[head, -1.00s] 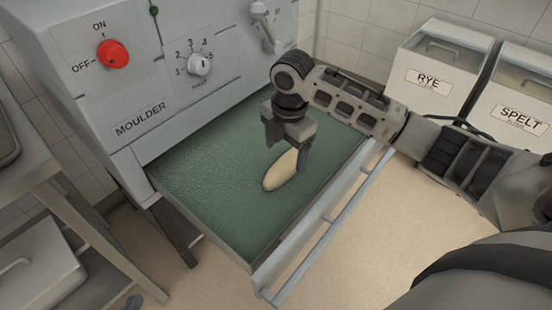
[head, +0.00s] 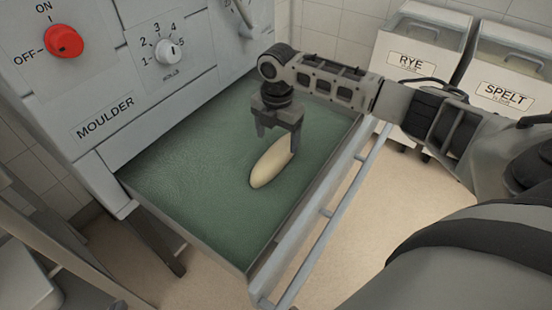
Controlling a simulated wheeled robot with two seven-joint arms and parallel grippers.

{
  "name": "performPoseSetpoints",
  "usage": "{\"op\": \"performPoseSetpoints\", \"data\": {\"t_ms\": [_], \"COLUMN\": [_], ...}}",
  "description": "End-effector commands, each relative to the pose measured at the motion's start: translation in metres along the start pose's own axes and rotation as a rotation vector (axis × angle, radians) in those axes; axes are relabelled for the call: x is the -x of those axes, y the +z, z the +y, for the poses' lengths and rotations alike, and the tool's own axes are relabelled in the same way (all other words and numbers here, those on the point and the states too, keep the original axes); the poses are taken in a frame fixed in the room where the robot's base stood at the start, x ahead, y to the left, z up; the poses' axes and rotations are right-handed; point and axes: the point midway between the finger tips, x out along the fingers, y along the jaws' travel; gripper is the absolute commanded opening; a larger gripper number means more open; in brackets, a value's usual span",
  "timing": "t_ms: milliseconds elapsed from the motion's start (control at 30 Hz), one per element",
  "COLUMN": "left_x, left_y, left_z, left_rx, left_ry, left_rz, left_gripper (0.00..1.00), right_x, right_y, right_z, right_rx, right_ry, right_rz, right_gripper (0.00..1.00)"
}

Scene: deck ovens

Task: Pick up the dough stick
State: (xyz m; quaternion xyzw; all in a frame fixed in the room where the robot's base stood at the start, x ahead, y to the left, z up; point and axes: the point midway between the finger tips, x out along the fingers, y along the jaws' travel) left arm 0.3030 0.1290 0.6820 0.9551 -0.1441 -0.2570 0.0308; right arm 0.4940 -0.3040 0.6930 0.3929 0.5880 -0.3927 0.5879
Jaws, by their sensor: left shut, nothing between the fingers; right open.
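The dough stick (head: 269,167) is a pale, long oval piece lying on the green surface of the moulder's tray (head: 190,190). It is slanted, with its far end at the upper right. My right gripper (head: 278,138) is open and points down over the far end of the dough. One finger is left of the dough, and the other overlaps its far tip in the picture. I cannot tell the exact height or whether they touch.
The moulder (head: 105,85), with a red knob and a dial, stands behind the tray. A metal rail (head: 325,220) runs along the tray's right side. Rye (head: 415,55) and spelt (head: 505,85) bins stand at the back right. The tray's left part is clear.

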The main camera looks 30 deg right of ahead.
Motion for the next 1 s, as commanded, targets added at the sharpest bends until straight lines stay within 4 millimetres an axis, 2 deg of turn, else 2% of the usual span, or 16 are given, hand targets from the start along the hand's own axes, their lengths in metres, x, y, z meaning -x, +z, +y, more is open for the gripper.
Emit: {"op": "performPoseSetpoints", "data": {"t_ms": [167, 400, 633, 667, 833, 1000], "left_x": [-0.005, -0.014, -0.017, -0.017, -0.017, -0.016], "left_y": [0.002, 0.014, 0.018, 0.018, 0.016, 0.014], "left_z": [0.001, 0.002, 0.001, 0.001, 0.001, 0.001], "left_rx": [-0.001, 0.001, -0.003, -0.003, -0.004, -0.004], "left_ry": [0.006, 0.020, 0.022, 0.022, 0.021, 0.020], "left_rz": [0.001, -0.022, -0.038, -0.037, -0.031, -0.026], "left_gripper": [0.00, 0.00, 0.00, 0.00, 0.00, 0.00], "right_x": [-0.016, -0.050, -0.051, -0.051, -0.051, -0.051], "right_y": [-0.006, -0.012, -0.012, -0.012, -0.012, -0.011], "right_z": [-0.003, -0.006, -0.005, -0.005, -0.006, -0.005], "right_rx": [0.001, 0.000, 0.001, 0.001, 0.000, 0.000], "right_ry": [-0.003, -0.002, 0.000, 0.000, 0.000, 0.001], "right_rz": [0.001, 0.000, -0.001, -0.001, -0.001, -0.001], "right_gripper": [0.77, 0.77, 0.77, 0.75, 0.27, 0.25]}}
